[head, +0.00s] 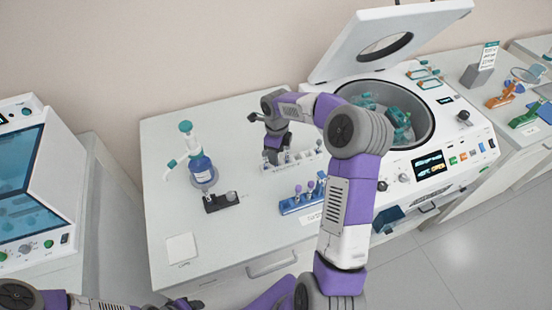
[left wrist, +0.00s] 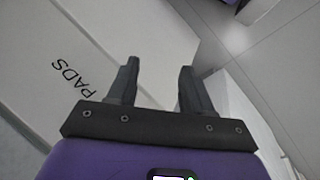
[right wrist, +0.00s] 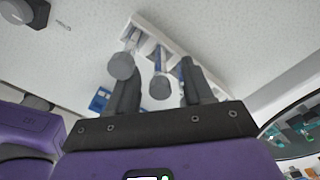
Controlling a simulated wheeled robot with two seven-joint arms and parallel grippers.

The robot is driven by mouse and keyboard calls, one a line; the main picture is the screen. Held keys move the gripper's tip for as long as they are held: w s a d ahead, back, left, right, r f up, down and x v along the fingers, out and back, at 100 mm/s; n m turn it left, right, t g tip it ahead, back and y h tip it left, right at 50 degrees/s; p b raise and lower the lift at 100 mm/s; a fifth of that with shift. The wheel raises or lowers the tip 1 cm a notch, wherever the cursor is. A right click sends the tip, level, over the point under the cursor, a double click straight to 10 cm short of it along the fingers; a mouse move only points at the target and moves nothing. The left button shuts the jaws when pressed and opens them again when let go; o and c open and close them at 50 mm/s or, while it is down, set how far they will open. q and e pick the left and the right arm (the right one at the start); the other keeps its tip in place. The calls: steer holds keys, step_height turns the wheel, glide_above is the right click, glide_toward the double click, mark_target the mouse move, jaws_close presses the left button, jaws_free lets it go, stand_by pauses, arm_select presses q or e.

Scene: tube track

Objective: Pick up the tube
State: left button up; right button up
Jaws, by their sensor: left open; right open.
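A white rack (head: 312,158) holding several tubes stands on the bench, partly hidden by my right arm. In the right wrist view the white rack (right wrist: 152,28) lies just beyond my fingers, with grey-capped tubes hanging in view. One grey-capped tube (right wrist: 160,87) shows between the fingers, and another (right wrist: 121,66) overlaps the left finger. My right gripper (right wrist: 160,62) is open, pointing down at the rack; I cannot tell if it touches a tube. A blue rack (head: 300,205) with purple-capped tubes stands nearer. My left gripper (left wrist: 160,68) is open and empty near the bench's front edge.
A blue dispenser bottle (head: 201,168) and a small dark holder (head: 222,201) stand left of the racks. A white pad (head: 181,248) lies at front left. An open-lidded centrifuge (head: 455,130) stands at right. The bench's middle front is clear.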

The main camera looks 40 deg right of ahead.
steer(key=shift+f, duration=0.45)
steer(key=shift+c, duration=0.3)
steer(key=c, duration=0.8)
steer(key=shift+r, duration=0.15)
step_height(320, 180, up, 10)
steer(key=shift+f+p, duration=0.1)
steer(key=shift+p, duration=0.3)
step_height(320, 180, up, 4)
steer(key=p, duration=0.3)
